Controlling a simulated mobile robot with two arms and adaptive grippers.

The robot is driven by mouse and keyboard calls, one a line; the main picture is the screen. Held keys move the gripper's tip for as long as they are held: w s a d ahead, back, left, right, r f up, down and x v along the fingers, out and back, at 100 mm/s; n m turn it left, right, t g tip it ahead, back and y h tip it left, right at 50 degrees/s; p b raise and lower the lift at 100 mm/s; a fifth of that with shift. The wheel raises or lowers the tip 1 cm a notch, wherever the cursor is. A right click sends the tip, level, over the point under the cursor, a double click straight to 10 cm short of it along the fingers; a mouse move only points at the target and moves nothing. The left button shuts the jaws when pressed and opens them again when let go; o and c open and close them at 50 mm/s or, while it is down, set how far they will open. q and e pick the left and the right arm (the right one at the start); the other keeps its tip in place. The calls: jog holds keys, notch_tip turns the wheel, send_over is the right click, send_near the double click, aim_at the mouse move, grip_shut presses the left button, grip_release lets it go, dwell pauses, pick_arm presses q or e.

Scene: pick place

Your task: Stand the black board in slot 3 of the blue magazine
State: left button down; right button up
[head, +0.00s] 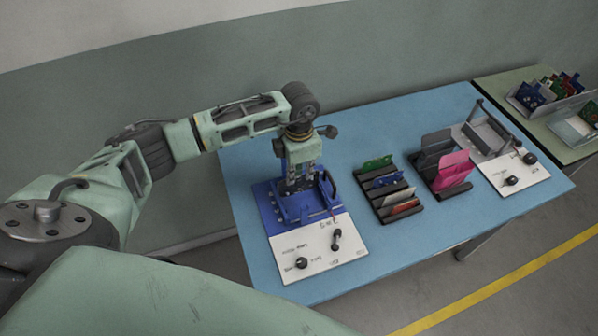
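A blue fixture (322,208), which looks like the blue magazine, stands at the left of the table on a blue and white base plate. My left gripper (300,184) points down into it from above. Its fingers blend into the fixture, so I cannot tell whether they are open or what is between them. I cannot make out the slots or their numbers. I cannot pick out the black board for certain; dark panels (436,142) stand in a rack farther right. My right gripper is not in view.
A black rack (405,212) right of the fixture holds green, blue and light boards. Beyond it, a dark rack (456,190) holds grey and pink panels. A grey fixture (487,137) stands at the table's right end. The blue table (385,255) is clear in front.

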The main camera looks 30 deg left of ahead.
pick_arm(q)
jog(key=c, duration=1.9)
grip_release()
jog(key=shift+o, duration=0.2)
jog(key=shift+c, duration=1.1)
jog(key=shift+r+p, duration=2.45)
jog(key=shift+r, duration=1.55)
